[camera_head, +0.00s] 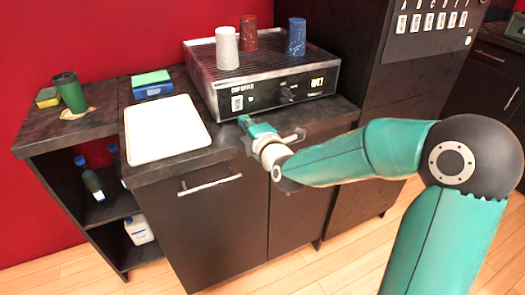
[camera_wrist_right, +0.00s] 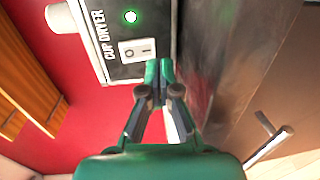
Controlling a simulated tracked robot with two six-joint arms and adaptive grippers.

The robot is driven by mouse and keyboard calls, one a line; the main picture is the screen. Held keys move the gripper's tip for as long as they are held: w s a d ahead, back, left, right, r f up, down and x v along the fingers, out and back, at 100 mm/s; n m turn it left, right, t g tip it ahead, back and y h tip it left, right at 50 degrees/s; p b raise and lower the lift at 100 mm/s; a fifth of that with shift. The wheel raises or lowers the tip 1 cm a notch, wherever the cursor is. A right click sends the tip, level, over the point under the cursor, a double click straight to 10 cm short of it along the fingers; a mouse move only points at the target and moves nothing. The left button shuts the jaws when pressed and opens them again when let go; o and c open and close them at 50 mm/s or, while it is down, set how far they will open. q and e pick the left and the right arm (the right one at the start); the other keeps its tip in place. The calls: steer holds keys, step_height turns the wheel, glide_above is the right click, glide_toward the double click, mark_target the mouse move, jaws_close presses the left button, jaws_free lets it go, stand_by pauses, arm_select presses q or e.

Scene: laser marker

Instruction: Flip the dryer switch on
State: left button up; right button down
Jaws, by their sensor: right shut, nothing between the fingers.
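The cup dryer (camera_head: 345,72) is a metal box with a ridged top, standing on the dark counter. Its front panel, labelled "CUP DRYER", also shows in the right wrist view (camera_wrist_right: 108,72). The white rocker switch (camera_wrist_right: 137,50), marked O and I, sits on that panel beside a green light (camera_wrist_right: 130,16) that appears lit. The switch (camera_head: 237,103) is at the panel's left end in the head view. My right gripper (camera_head: 243,119) is shut and empty, just in front of and slightly below the switch; its fingertips (camera_wrist_right: 160,70) show close beside the switch. I cannot tell if they touch.
White, red and blue cups (camera_head: 227,48) stand upside down on the dryer. A white tray (camera_head: 165,130) lies on the counter to the left, with a sponge (camera_head: 151,79) behind it. A green cup (camera_head: 69,92) stands further left. A cabinet handle (camera_wrist_right: 268,145) is near my right gripper.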

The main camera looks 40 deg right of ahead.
steer(key=s+a+f+b, duration=0.1)
steer(key=s+a, duration=0.1)
steer(key=s, duration=0.8)
steer(key=shift+f, duration=0.3)
steer(key=shift+a, duration=0.1)
steer(key=s+a+f+m+g+y, duration=0.1)
steer(key=a+f+m+g+y, duration=0.35)
steer(key=f, duration=0.95)
steer(key=a+f+m+g+y, duration=0.1)
steer(key=a+f+m+g, duration=0.5)
steer(key=f, duration=0.8)
steer(key=s+a+f+m+g+y, duration=0.1)
steer(key=s+a+f+m+g, duration=0.3)
steer(key=s+f, duration=0.4)
steer(key=s+a+f+m+g+y, duration=0.1)
steer(key=s+a+f+m+g, duration=0.15)
steer(key=s+a+f, duration=0.5)
step_height(320, 180, up, 15)
steer(key=t+p, duration=0.1)
steer(key=p, duration=1.3)
steer(key=shift+d+f+m, duration=0.15)
steer(key=shift+d+m, duration=0.15)
steer(key=shift+d, duration=0.15)
